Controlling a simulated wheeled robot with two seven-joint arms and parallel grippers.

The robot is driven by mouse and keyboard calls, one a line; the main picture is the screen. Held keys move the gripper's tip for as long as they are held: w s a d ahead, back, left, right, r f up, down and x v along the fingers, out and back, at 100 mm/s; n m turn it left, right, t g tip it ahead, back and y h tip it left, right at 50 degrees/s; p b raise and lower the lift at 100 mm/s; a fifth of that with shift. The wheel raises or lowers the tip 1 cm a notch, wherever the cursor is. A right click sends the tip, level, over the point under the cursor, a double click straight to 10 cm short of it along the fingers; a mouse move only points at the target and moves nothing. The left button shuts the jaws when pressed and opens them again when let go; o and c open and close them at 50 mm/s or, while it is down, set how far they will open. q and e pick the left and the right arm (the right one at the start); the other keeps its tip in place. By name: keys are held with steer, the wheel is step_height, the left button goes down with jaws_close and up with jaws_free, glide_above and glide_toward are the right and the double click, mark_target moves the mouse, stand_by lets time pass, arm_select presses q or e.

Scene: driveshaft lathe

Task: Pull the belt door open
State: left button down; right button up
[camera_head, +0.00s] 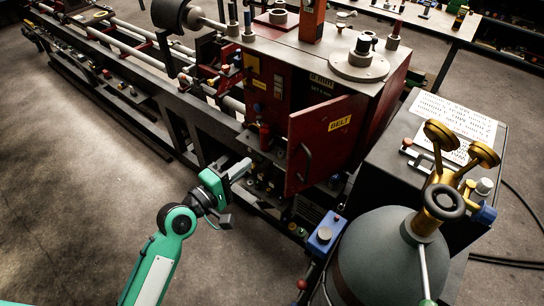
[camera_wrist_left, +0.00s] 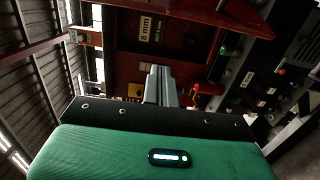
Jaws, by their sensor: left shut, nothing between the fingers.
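The red belt door (camera_head: 330,125), with a yellow BELT label, stands swung out from the front of the red lathe headstock in the head view. Its dark curved handle (camera_head: 306,162) is near its left edge. My left gripper (camera_head: 241,168) is left of the door and handle, apart from both, with its fingers closed together and empty. The closed fingers also show in the left wrist view (camera_wrist_left: 162,85), in front of the red machine front. My right gripper is in neither view.
The gas cylinder (camera_head: 385,260) with brass gauges and a dark cabinet (camera_head: 450,110) stand right of the door. A blue box (camera_head: 325,235) is below it. The long lathe bed (camera_head: 130,90) runs to the upper left. The floor (camera_head: 70,190) at left is clear.

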arm_select(q)
steer(key=w+d+p, duration=0.4)
steer(key=d+p, duration=0.1)
steer(key=d, duration=0.3)
steer(key=shift+d, duration=0.25)
steer(key=shift+w, duration=0.1)
steer(key=shift+s, duration=0.2)
